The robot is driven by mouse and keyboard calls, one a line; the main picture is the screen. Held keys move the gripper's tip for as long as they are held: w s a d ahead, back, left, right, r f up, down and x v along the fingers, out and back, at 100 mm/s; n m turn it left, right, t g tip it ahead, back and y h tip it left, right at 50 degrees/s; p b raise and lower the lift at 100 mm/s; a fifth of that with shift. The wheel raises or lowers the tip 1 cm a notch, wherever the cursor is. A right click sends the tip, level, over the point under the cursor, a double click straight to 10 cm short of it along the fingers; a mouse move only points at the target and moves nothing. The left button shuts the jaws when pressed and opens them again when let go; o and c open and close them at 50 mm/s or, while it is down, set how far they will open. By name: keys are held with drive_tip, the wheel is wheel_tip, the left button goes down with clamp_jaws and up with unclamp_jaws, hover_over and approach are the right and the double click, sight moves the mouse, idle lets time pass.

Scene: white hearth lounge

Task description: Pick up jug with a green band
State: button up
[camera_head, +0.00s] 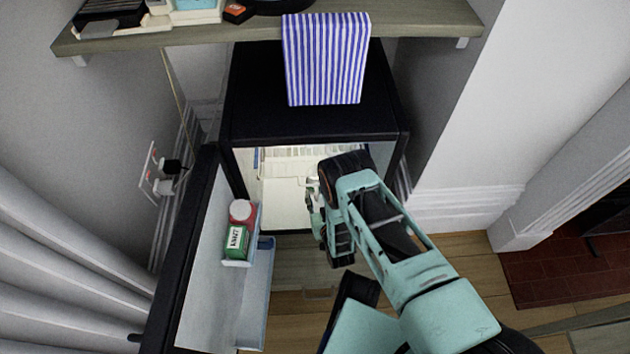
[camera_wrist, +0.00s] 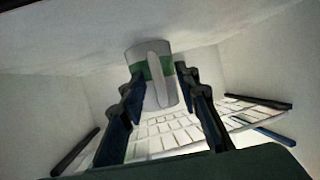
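The jug with a green band (camera_wrist: 138,72) is a pale, small vessel with its handle facing the camera in the wrist view. It stands out against a white surface inside the small fridge. My gripper (camera_wrist: 160,72) is open, with one dark finger on each side of the jug. The fingertips are close to its sides; I cannot tell if they touch. In the head view my gripper (camera_head: 314,200) reaches into the fridge opening, and my arm hides much of the right side of the interior. The jug cannot be made out clearly there.
The black fridge (camera_head: 265,110) has its door (camera_head: 205,285) open to the left. A red-and-white container (camera_head: 241,211) and a green container (camera_head: 236,241) stand in the door shelf. A wire rack (camera_wrist: 175,132) shows inside.

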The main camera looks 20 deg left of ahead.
clamp_jaws()
drive_tip(key=shift+r, duration=0.25)
idle(0.5)
